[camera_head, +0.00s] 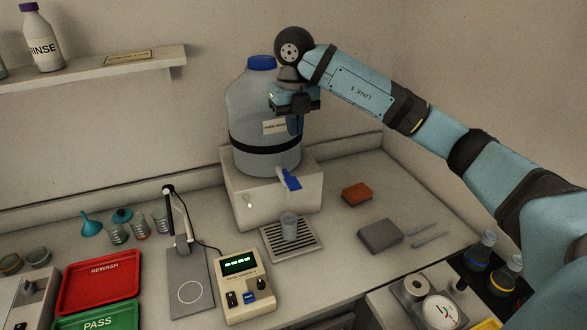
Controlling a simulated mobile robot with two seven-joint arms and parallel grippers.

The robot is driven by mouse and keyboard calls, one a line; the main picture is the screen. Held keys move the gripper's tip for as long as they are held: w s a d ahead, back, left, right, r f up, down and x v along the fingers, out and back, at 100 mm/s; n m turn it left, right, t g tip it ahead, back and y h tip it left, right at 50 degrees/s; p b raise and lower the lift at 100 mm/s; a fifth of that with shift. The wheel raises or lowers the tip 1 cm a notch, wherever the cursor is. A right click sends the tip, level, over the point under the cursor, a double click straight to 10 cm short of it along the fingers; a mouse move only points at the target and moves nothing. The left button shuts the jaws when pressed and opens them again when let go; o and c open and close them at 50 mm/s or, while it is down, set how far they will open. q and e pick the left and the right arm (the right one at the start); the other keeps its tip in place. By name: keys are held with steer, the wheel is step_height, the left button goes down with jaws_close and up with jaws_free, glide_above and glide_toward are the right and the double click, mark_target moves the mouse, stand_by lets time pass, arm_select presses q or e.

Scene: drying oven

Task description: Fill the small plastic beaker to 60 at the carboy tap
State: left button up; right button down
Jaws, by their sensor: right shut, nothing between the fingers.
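The carboy (255,110), a large translucent bottle with a blue cap and a black strap, stands on a pale block (275,200) at the back. Its tap (289,179) has a blue lever and sticks out low at the front. A small translucent beaker (289,226) stands upright on a slatted drip tray (304,247) below the tap. I cannot make out its marks or any liquid level. My right gripper (296,126) is shut and empty, pointing down in front of the carboy, above the tap and apart from it. My left gripper is out of view.
Left of the drip tray stand a meter with a green display (244,285) and a lamp-like stand (182,240). Other beakers (117,232) and a red tray (100,282) are further left. An orange sponge (356,194) and a grey block (380,236) lie to the right.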

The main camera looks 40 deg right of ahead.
mark_target(294, 184)
arm_select(q)
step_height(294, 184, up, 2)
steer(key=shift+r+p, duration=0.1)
steer(key=shift+p, duration=0.95)
arm_select(e)
step_height(294, 184, down, 14)
